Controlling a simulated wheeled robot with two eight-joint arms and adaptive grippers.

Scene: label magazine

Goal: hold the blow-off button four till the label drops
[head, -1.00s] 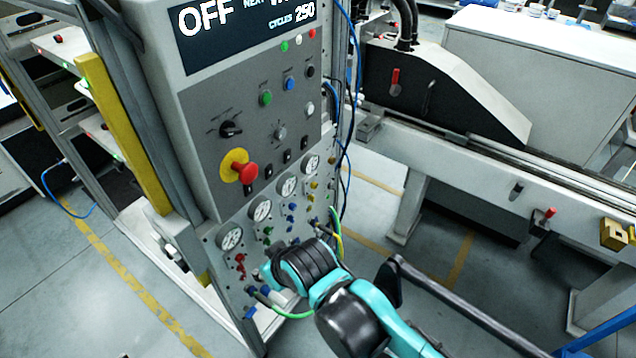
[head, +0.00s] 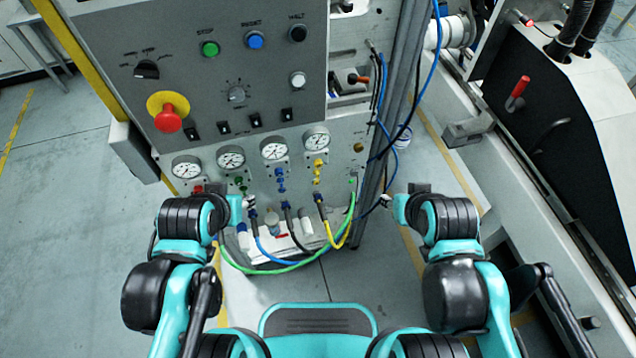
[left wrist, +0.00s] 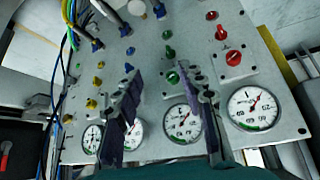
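The button panel (head: 345,165) stands ahead under a row of gauges, with red, green, blue and yellow knobs in columns. The yellow knobs (head: 317,163) sit under the rightmost gauge; they also show at left in the left wrist view (left wrist: 98,82). I cannot tell which control is blow-off button four. My left gripper (head: 246,202) is in front of the panel's lower part; in the left wrist view its fingers (left wrist: 158,75) are apart and empty, pointing toward the green knobs (left wrist: 169,52). My right gripper (head: 386,201) is right of the panel, its fingers too small to read. No label is identifiable.
A control box (head: 290,85) with a red emergency stop (head: 168,120) is above the panel. Blue, black, yellow and green hoses (head: 335,238) loop below it between my arms. A white and black machine (head: 560,110) stands at right. Floor is open at left.

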